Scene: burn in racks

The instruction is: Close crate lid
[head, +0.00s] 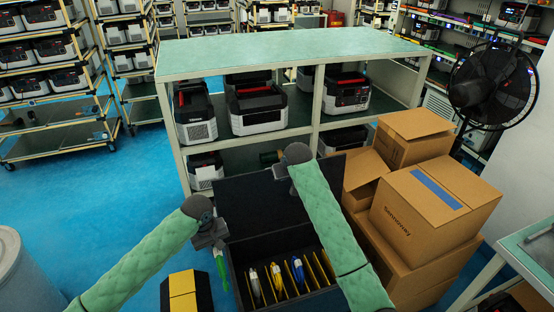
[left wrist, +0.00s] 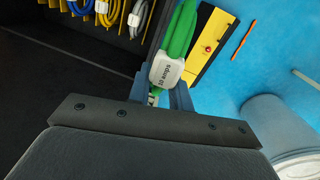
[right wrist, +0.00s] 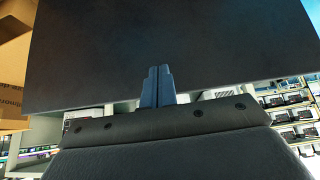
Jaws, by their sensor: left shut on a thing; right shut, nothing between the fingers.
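The black crate (head: 238,283) stands low in front of me. Its dark lid (head: 248,200) is open, tilted up at the far side. Coiled yellow, white and blue cables (head: 297,268) sit between yellow dividers inside. My left gripper (head: 221,248) is shut on a green cable (head: 221,270) with a white label, hanging beside the crate's left side. In the left wrist view the label (left wrist: 167,70) is between the fingers. My right gripper (right wrist: 157,85) is shut and empty. In the right wrist view a dark panel, apparently the lid (right wrist: 170,45), fills the background; contact cannot be told.
A green-topped shelf (head: 290,50) with power units stands behind the crate. Stacked cardboard boxes (head: 430,205) crowd the right, with a black fan (head: 492,85) behind. A yellow-and-black object (head: 184,292) is on the floor left of the crate.

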